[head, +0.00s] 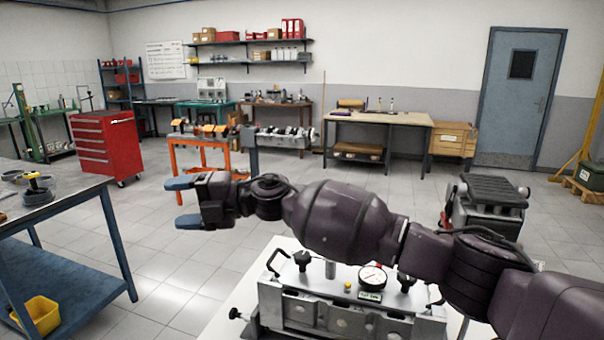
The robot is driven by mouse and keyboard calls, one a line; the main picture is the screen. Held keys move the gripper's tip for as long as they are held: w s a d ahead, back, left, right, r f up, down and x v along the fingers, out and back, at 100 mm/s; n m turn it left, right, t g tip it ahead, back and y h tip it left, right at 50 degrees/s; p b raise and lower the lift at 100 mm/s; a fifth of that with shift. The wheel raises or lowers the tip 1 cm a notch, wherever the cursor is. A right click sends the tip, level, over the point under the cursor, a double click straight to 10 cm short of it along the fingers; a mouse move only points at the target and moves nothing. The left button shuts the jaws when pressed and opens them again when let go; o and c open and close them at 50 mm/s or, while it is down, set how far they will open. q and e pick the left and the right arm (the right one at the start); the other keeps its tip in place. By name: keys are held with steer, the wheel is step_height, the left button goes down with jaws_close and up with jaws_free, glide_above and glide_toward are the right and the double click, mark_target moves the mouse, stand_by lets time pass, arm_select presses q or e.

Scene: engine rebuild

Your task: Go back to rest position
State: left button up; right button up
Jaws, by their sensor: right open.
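My right arm comes in from the lower right and reaches across the middle of the head view. My right gripper (180,203) is at its left end, with two blue-grey fingers apart and nothing between them. It is in the air, to the left of and higher in the picture than a metal engine fixture with a dial gauge (372,277). My left gripper is not in view.
The fixture stands on a white table (226,318) below my arm. A workbench (60,204) with a blue lower shelf and a yellow bin (40,316) is at left. A red tool cabinet (106,146) and orange stand (202,150) are farther back. Tiled floor between is clear.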

steer(key=w+d+f+m+t+h, duration=0.1)
steer(key=d+f+m+t, duration=0.2)
steer(key=d+m+t, duration=0.5)
steer(key=w+d+f+m+t, duration=0.2)
steer(key=d+m+t, duration=0.45)
steer(key=m, duration=0.35)
steer(key=s+d+f+m+t+h, duration=0.2)
steer(key=d+f+m+h, duration=0.35)
steer(key=d+f, duration=0.25)
steer(key=s+d+f+m+t+h, duration=0.2)
steer(key=s+d+f+m+h, duration=0.15)
steer(key=d+f+m, duration=0.35)
steer(key=s+d+f+m+g+h, duration=0.2)
steer(key=s+d+f+m+h, duration=0.25)
steer(key=s+d+f, duration=0.75)
steer(key=s+d+f+g+h, duration=0.1)
steer(key=s+d+f+g, duration=0.1)
steer(key=s+d+f, duration=0.2)
steer(key=s+d+f+m+g+h, duration=0.1)
steer(key=s+d+f+g+h, duration=0.1)
steer(key=s+f, duration=0.6)
steer(key=shift+s+d, duration=0.9)
steer(key=shift+s, duration=0.15)
